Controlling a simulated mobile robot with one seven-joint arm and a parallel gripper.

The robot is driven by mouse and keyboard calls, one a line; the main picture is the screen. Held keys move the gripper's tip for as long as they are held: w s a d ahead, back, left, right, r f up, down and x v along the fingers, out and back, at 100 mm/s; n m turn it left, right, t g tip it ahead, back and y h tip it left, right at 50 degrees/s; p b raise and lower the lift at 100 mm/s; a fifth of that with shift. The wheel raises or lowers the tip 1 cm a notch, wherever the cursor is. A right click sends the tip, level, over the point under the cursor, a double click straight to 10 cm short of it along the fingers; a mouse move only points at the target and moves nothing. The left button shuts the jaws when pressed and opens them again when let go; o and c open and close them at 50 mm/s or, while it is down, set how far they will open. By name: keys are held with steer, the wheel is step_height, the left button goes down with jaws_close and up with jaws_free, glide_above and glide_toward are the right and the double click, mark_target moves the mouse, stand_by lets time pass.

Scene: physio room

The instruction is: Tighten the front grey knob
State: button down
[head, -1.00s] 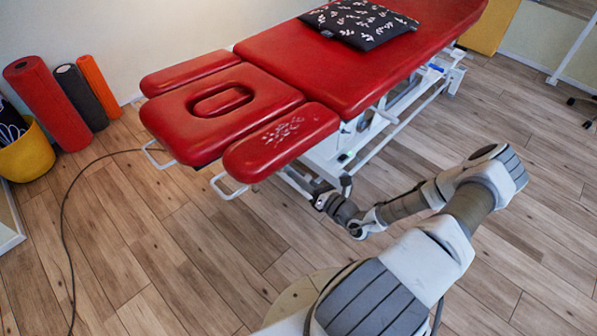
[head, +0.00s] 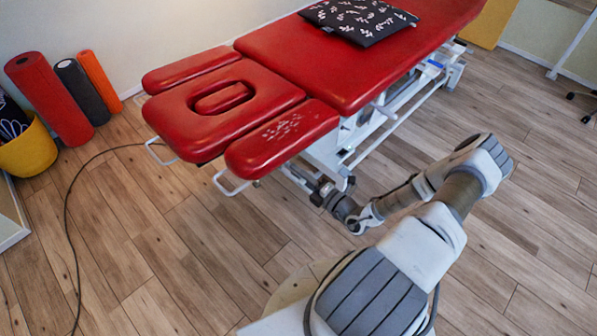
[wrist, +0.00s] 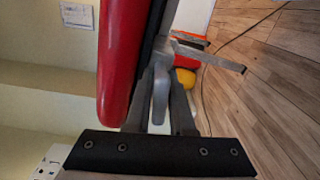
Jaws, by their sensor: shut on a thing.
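The red treatment table (head: 290,62) has a face hole and two armrests at its near end. My gripper (head: 324,186) is low beside the near armrest (head: 282,138), at the table's white frame. In the wrist view my gripper (wrist: 161,84) has its two dark fingers on either side of a grey knob (wrist: 159,100). It is shut on this knob, below the red padding (wrist: 120,60). In the head view the knob cannot be told apart from my gripper and the frame.
A black patterned cushion (head: 358,20) lies on the table. A yellow bucket (head: 28,150) and several foam rolls (head: 50,100) stand by the wall at left. A cable (head: 67,230) crosses the floor. Wooden floor is clear at right.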

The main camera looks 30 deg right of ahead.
steer(key=shift+m, duration=1.1)
steer(key=c, duration=0.8)
jaws_free()
steer(key=p+v, duration=0.1)
steer(key=v, duration=1.6)
steer(key=shift+s+d+r, duration=0.1)
steer(key=shift+s, duration=0.1)
